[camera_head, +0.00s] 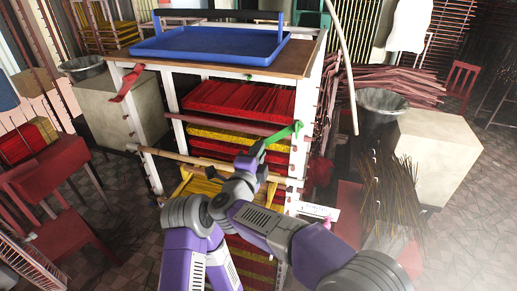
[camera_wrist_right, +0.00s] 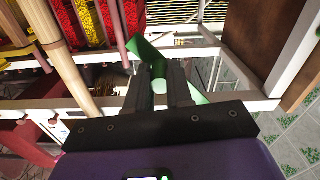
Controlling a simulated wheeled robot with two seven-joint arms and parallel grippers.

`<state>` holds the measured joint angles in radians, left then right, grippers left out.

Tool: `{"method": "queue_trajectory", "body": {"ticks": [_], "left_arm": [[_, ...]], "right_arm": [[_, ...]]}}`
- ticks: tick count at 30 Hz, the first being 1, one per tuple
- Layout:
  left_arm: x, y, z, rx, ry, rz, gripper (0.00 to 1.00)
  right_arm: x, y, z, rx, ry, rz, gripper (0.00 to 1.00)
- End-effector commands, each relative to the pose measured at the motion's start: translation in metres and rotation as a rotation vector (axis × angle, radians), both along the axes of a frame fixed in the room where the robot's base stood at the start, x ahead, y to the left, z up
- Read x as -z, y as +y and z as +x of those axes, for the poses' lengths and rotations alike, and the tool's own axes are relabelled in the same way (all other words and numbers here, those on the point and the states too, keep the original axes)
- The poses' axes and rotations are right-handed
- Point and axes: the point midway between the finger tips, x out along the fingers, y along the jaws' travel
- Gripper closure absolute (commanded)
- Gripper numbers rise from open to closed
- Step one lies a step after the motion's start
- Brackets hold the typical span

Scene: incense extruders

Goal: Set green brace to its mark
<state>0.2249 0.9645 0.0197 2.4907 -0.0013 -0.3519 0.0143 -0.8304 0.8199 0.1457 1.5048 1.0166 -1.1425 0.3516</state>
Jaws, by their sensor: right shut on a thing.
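The green brace (camera_head: 284,135) is a flat bright green strip in front of the right side of the white rack (camera_head: 314,95). My right gripper (camera_head: 257,153) is shut on it and holds it tilted, one end pointing up and right. In the right wrist view the green brace (camera_wrist_right: 148,50) crosses between the two dark fingers (camera_wrist_right: 160,85), and part shows on both sides of them. I cannot tell whether it touches the rack. I cannot make out its mark.
A blue tray (camera_head: 212,46) lies on the rack's top. A red brace-like piece (camera_head: 127,83) sits on its left post. Bamboo poles (camera_head: 205,163) cross the rack's front, near my right gripper. Red and yellow incense layers (camera_head: 240,101) fill its shelves. A grey basin (camera_head: 381,105) stands right.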

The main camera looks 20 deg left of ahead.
Motion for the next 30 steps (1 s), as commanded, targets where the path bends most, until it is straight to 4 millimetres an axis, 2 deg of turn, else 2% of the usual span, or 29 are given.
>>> {"method": "queue_trajectory", "body": {"ticks": [17,18,22,23,30], "left_arm": [[0.001,-0.0001,0.0001,0.0,0.0,0.0,0.25],[0.001,-0.0001,0.0001,0.0,0.0,0.0,0.25],[0.001,-0.0001,0.0001,0.0,0.0,0.0,0.25],[0.001,-0.0001,0.0001,0.0,0.0,0.0,0.25],[0.0012,0.0,0.0001,0.0,0.0,0.0,0.25]], "right_arm": [[0.0038,-0.0008,-0.0009,-0.005,0.0,-0.035,1.0],[0.0037,-0.0008,-0.0009,-0.005,0.0,-0.035,0.76],[0.0036,-0.0011,-0.0008,-0.005,0.0,-0.034,0.56],[0.0036,-0.0012,-0.0006,-0.004,0.0,-0.034,0.53],[0.0033,-0.0017,-0.0004,-0.003,-0.001,-0.034,0.53]]}}
